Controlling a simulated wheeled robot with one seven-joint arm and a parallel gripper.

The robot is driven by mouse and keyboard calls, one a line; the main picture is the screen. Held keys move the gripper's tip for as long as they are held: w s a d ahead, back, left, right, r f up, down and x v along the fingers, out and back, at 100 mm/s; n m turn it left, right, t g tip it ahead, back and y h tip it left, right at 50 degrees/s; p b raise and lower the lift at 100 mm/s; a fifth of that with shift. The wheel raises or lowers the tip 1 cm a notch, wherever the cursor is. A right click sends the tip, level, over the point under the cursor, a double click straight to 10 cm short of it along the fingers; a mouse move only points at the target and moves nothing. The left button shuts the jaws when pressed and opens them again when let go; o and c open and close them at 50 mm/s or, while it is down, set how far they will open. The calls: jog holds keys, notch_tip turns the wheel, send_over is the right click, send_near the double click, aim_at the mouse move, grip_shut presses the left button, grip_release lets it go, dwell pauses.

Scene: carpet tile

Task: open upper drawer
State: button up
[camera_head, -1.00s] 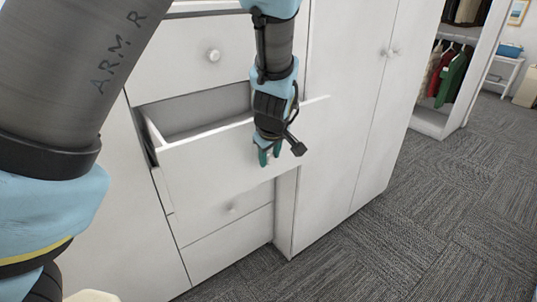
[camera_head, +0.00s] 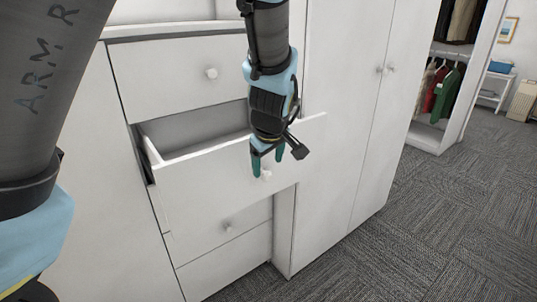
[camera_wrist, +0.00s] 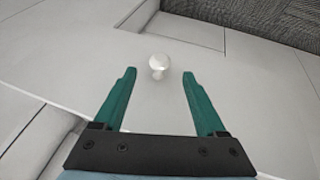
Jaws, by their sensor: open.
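The green fingers are apart and hold nothing. In the wrist view the knob (camera_wrist: 159,66) is centred between the finger lines, around or just past the tips, with clear gaps on both sides.
Closed lower drawers (camera_head: 227,226) are below the open one. A tall white wardrobe (camera_head: 340,130) with closed doors stands to the right. An open closet (camera_head: 440,90) with hanging clothes is farther back. The grey carpet (camera_head: 430,220) at the right is clear.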

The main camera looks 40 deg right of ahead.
jog(key=shift+v, duration=2.7)
